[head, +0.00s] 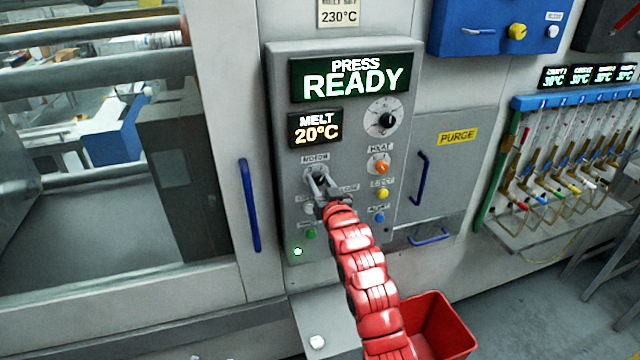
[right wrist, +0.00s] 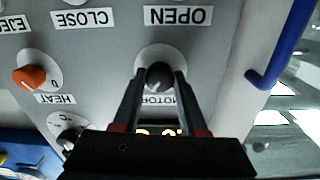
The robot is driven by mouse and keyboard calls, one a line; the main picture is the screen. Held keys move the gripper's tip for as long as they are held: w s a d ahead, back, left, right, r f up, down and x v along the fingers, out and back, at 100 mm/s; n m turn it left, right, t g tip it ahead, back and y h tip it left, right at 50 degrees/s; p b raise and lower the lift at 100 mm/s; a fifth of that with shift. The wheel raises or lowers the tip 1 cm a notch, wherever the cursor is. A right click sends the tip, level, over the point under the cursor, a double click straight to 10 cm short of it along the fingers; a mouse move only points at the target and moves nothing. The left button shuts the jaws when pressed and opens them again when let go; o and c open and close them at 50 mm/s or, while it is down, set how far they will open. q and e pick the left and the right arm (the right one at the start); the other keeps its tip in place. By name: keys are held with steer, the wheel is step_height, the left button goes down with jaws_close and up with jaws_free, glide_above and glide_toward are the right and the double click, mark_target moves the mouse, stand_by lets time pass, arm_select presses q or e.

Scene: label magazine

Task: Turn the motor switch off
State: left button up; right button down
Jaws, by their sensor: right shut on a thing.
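In the head view the switch (head: 316,173) sits on the grey control panel (head: 280,130), just below the MOTOR label, partly hidden by my gripper. My right gripper (head: 317,184) has come up to the panel with its fingers on either side of the knob, shut on it. My left gripper is not in view.
Close by are the orange HEAT knob (head: 378,167), yellow button (head: 383,193), blue button (head: 379,217) and green button (head: 311,233). Displays above read PRESS READY (head: 355,77) and MELT 20°C (head: 316,128). Blue door handles (head: 249,205) flank the panel. A red bin (head: 440,325) stands below.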

steer(key=n+b, duration=0.2)
steer(key=b, duration=0.1)
steer(key=n+b, duration=0.2)
steer(key=b, duration=0.2)
steer(key=n+b, duration=0.2)
steer(key=b, duration=0.2)
steer(key=shift+f+n, duration=0.3)
steer(key=shift+n+b, duration=0.7)
steer(key=shift+n, duration=0.2)
steer(key=n+b, duration=0.1)
steer(key=n, duration=0.1)
steer(key=shift+r+n, duration=0.15)
steer(key=shift+n, duration=0.15)
steer(key=shift+r+n+b, duration=0.1)
steer(key=shift+n+b, duration=0.4)
steer(key=shift+n, duration=0.9)
steer(key=shift+y, duration=0.3)
steer(key=shift+c, duration=2.2)
jaws_free()
